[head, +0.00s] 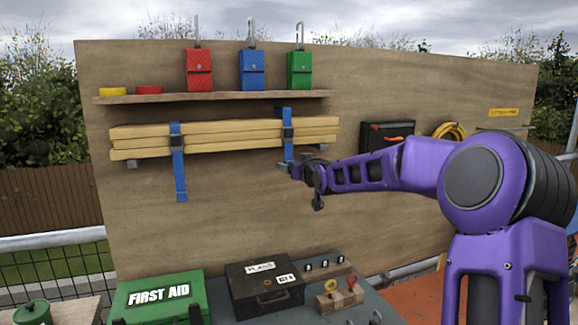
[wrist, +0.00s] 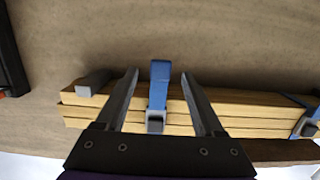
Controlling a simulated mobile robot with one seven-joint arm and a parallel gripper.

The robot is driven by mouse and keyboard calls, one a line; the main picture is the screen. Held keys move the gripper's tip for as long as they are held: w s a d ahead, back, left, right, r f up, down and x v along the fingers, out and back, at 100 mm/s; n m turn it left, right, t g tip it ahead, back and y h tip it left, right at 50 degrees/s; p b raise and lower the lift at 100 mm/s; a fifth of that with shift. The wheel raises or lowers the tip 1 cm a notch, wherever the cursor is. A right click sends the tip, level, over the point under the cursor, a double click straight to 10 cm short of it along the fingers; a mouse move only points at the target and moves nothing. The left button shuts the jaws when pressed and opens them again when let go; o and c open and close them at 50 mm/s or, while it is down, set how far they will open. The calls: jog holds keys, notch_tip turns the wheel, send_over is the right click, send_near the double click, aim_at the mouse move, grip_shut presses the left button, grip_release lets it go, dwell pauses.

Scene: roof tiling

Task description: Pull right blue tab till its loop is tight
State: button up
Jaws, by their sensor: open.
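The right blue strap (head: 287,120) wraps a bundle of wooden battens (head: 230,136) on the board, with a dark buckle (head: 287,141) at its front. Its blue tab (wrist: 160,80) shows in the wrist view between the two fingers of my gripper (wrist: 160,74), apart from both. My gripper (head: 287,170) is open at the strap's lower end and hides part of the tab in the head view. The left blue strap (head: 178,150) has its own buckle and a longer tab hanging below the battens.
A shelf (head: 215,97) above holds red, blue and green pouches and two small rolls. A black case (head: 388,134) and a yellow coil (head: 450,131) are right of the battens. Below are a first aid box (head: 158,298) and a plans box (head: 264,287). The board under the battens is bare.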

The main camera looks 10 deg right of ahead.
jog(key=shift+x, duration=1.7)
grip_shut()
